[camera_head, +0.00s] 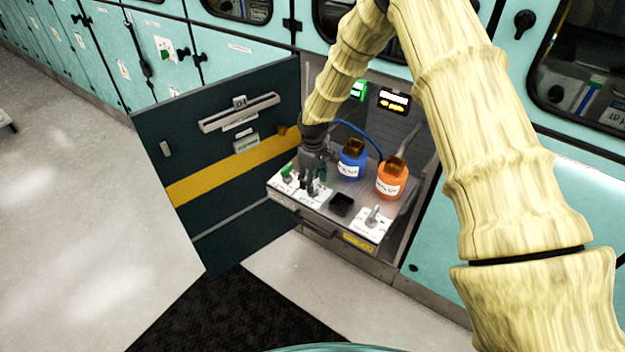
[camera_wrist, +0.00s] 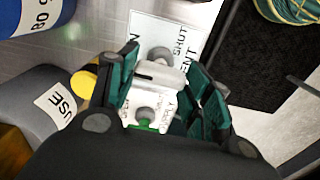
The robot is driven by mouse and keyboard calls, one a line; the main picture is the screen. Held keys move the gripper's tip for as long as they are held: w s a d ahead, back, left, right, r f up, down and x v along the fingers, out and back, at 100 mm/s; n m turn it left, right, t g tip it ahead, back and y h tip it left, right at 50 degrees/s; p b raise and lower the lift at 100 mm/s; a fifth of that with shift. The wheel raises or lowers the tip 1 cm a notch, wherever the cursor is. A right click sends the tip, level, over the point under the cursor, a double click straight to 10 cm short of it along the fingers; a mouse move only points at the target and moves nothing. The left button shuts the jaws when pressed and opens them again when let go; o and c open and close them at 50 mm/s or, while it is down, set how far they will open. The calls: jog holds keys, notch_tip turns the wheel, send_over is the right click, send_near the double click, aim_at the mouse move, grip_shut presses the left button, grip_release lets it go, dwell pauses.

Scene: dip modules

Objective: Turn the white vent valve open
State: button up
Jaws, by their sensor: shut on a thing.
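The white vent valve (camera_wrist: 158,73) shows in the wrist view as a pale grey-white handle on a white plate (camera_wrist: 190,40) that reads SHUT and, in part, VENT. My gripper (camera_wrist: 157,85) has its dark green fingers on both sides of the handle and is shut on it. In the head view my gripper (camera_head: 317,186) points down at the front left of the pulled-out tray (camera_head: 325,208), and it mostly hides the valve there. A green valve (camera_head: 287,174) stands just left of it; it also shows in the wrist view (camera_wrist: 147,125), nearer the wrist.
A blue bottle (camera_head: 351,164) and an orange bottle (camera_head: 392,180) stand behind on the tray. A black block (camera_head: 341,204) and another grey valve (camera_head: 373,216) are to the right. The open dark door (camera_head: 220,160) stands close on the left.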

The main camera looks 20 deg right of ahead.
jog(key=shift+s+d+n, duration=0.1)
jog(key=shift+n, duration=0.2)
dwell(0.4)
jog(key=o, duration=1)
jog(key=shift+r, duration=0.1)
jog(key=shift+r, duration=0.3)
notch_tip(320, 180, up, 11)
jog(key=shift+r, duration=0.1)
